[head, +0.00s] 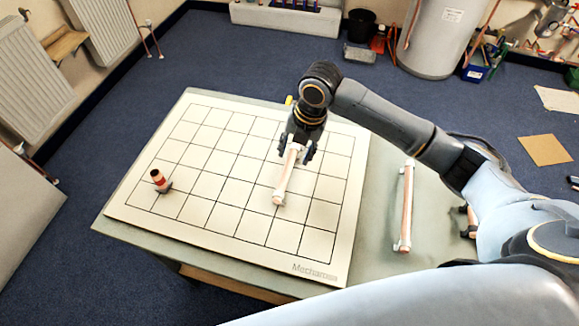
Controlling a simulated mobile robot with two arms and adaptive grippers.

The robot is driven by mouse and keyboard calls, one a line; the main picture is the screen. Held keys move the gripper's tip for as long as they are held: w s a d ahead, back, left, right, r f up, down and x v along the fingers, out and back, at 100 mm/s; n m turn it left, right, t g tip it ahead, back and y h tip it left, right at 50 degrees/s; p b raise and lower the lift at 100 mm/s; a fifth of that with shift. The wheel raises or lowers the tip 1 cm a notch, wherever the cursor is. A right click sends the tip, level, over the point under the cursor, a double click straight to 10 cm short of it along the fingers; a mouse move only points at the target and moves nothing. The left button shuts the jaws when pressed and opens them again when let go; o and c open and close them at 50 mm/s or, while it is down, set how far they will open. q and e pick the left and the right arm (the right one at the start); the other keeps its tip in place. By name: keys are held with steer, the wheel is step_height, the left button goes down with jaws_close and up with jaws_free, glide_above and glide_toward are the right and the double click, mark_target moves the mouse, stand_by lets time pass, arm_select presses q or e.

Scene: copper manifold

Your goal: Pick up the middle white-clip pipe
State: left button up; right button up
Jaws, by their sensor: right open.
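A copper pipe with white clips (284,181) lies on the white gridded board (205,222), right of its middle. It runs from under my right gripper toward the front, and its near white end is in plain view. My right gripper (296,150) is open, with its fingers down at the pipe's far end, one on each side. Whether the fingers touch the pipe cannot be told, and the far end is partly hidden by the gripper. A second white-clip pipe (406,205) lies on the green table right of the board. My left gripper is not in view.
A short copper fitting with a dark band (159,180) stands on the board's left side. A small yellow item (289,100) shows behind my gripper. The green table (377,240) has bare room around the right pipe. Most of the board is clear.

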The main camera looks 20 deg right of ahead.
mark_target(288, 169)
steer(key=f, duration=0.2)
steer(key=shift+w+a+f, duration=0.15)
steer(key=shift+a+f, duration=0.1)
steer(key=shift+f, duration=0.5)
steer(key=shift+w+f, duration=0.1)
steer(key=shift+f, duration=0.1)
steer(key=f+p, duration=0.1)
steer(key=f, duration=0.1)
steer(key=a+f, duration=0.1)
steer(key=f, duration=0.1)
steer(key=shift+w+a+f+p, duration=0.1)
steer(key=shift+a+p, duration=0.1)
steer(key=shift+p, duration=0.15)
steer(key=shift+f, duration=0.25)
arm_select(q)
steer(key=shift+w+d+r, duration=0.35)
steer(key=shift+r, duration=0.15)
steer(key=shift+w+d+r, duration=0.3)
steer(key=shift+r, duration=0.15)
arm_select(e)
steer(key=shift+w+f, duration=0.1)
steer(key=shift+c, duration=0.5)
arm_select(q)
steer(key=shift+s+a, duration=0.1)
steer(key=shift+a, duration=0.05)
arm_select(e)
jaws_close()
